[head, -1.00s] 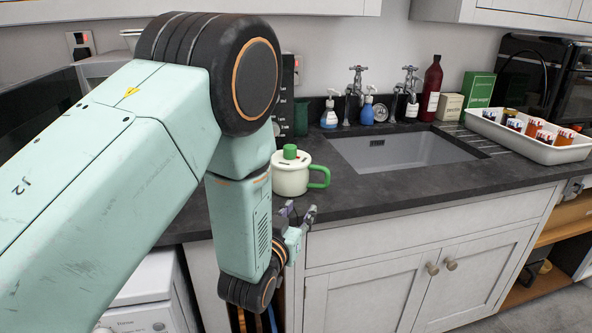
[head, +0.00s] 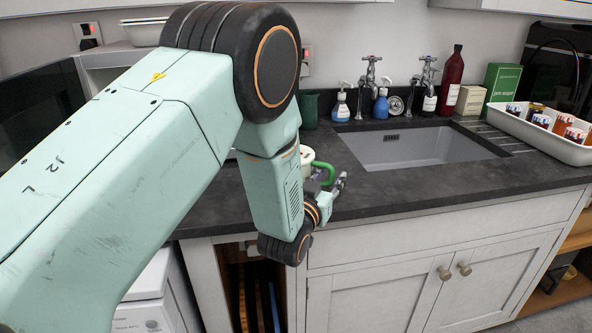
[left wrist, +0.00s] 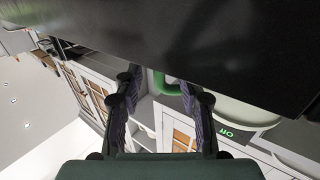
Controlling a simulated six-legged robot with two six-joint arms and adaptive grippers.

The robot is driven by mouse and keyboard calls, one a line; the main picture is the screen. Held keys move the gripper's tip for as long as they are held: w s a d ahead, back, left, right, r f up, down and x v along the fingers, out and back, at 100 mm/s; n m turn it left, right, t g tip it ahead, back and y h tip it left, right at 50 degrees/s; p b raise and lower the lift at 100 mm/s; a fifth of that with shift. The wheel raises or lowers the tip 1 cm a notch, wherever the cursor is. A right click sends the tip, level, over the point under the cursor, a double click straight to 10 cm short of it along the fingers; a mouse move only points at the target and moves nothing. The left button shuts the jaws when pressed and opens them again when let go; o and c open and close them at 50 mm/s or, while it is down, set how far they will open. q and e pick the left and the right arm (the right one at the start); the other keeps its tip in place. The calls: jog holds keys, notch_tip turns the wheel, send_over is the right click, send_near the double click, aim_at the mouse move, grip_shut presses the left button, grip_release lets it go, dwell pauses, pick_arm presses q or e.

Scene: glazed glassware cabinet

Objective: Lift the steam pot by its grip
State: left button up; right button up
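The steam pot (head: 307,157) is cream-white with a green handle (head: 325,173). It stands on the dark worktop, mostly hidden behind my left arm in the head view. My left gripper (head: 341,184) is at the worktop's front edge, close to the handle. In the left wrist view, the fingers of my left gripper (left wrist: 160,82) are spread apart. The green handle (left wrist: 163,86) shows between the fingertips, and the pale pot body (left wrist: 238,108) is to the right. I cannot tell whether a finger touches the handle. My right gripper is out of view.
A sink (head: 415,148) with two taps lies right of the pot. A white tray (head: 545,138) of small jars is at the right. The worktop before the sink is clear.

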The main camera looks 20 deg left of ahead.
pick_arm(q)
jog(key=shift+w+a, duration=0.3)
jog(key=shift+w, duration=0.4)
jog(key=shift+w+d+r, duration=0.15)
jog(key=shift+w+d, duration=0.05)
jog(key=shift+d, duration=0.3)
jog(key=shift+a, duration=0.35)
jog(key=c, duration=0.4)
jog(key=shift+d, duration=0.25)
grip_shut()
jog(key=shift+w+a, duration=0.1)
jog(key=shift+a, duration=0.1)
jog(key=shift+r, duration=0.15)
